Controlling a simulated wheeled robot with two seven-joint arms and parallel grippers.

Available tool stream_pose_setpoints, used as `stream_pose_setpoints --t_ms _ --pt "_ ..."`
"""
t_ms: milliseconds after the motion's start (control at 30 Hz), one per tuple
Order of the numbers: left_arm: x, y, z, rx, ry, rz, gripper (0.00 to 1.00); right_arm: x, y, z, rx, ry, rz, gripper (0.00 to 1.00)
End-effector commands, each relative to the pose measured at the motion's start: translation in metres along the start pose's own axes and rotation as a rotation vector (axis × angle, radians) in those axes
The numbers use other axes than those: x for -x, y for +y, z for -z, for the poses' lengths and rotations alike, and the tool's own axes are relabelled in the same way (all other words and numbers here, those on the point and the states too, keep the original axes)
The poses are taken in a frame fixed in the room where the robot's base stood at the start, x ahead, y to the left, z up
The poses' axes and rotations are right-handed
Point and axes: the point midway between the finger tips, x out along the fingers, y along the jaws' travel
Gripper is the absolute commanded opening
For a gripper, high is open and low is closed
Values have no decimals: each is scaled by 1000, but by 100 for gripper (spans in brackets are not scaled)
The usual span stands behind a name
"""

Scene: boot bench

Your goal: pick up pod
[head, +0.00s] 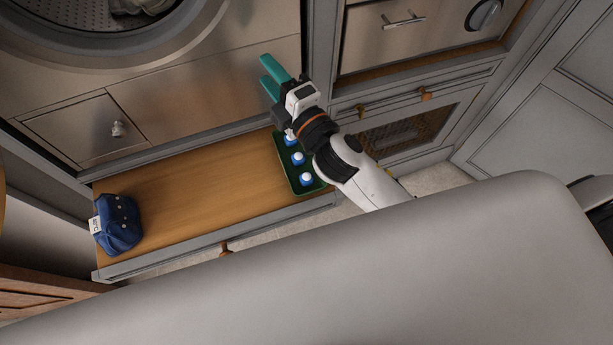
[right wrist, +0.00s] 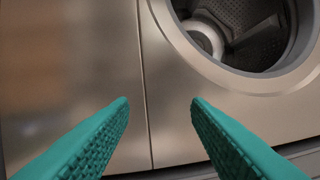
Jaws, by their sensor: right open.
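Several small blue and white pods sit in a row in a green tray (head: 317,187) at the right end of the wooden bench. The nearest pod (head: 306,179) and the middle pod (head: 298,159) show clearly. A farther pod (head: 291,141) is partly hidden by my right arm. My right gripper (head: 271,77) has green fingers and is above and beyond the tray, in front of the metal panel. In the right wrist view its fingers (right wrist: 160,103) are apart with nothing between them. My left gripper is not in view.
A dark blue cloth item (head: 118,224) with a white tag lies at the bench's left end. The wooden bench top (head: 200,190) between it and the tray is clear. A washing machine (head: 190,40) stands behind, its round opening also in the right wrist view (right wrist: 240,35). Cabinets (head: 420,110) stand at right.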

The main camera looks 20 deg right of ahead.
Motion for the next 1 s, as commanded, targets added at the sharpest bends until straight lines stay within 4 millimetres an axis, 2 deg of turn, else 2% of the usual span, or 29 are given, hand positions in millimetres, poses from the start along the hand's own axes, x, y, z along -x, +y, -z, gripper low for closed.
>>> stream_pose_setpoints --t_ms 33,100,133,200,267,300,367,433,467,500,567,600,700,800,900,1000 --pt "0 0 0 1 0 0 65 -9 -29 -31 192 -131 131 44" --pt "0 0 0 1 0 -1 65 -6 -57 -79 478 -313 320 44" --pt "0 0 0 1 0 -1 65 -2 -64 -100 602 -388 403 44" --pt "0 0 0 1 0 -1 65 16 -69 -144 889 -564 598 44" --pt "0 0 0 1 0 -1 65 35 -60 -175 1133 -714 768 44" --pt "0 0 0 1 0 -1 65 50 -48 -190 1294 -816 881 44" --pt "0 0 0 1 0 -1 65 70 -22 -203 1524 -975 1050 44" --pt "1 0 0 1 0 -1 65 92 15 -201 1777 -1177 1246 44" --pt "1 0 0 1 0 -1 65 99 32 -194 1878 -1273 1327 44" --pt "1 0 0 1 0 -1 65 106 55 -180 2002 -1406 1432 44" --pt "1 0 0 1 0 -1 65 112 84 -151 2157 -1621 1574 44" --pt "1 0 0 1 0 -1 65 114 100 -127 -2024 1605 -1499 44" --pt "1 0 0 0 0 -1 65 111 122 -67 -1692 1551 -1299 44" --pt "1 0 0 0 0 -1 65 107 126 -20 -1462 1531 -1162 44" --pt "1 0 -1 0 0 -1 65 104 126 6 -1337 1528 -1088 44" --pt "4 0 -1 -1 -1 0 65 105 132 16 -1292 1532 -1065 44"
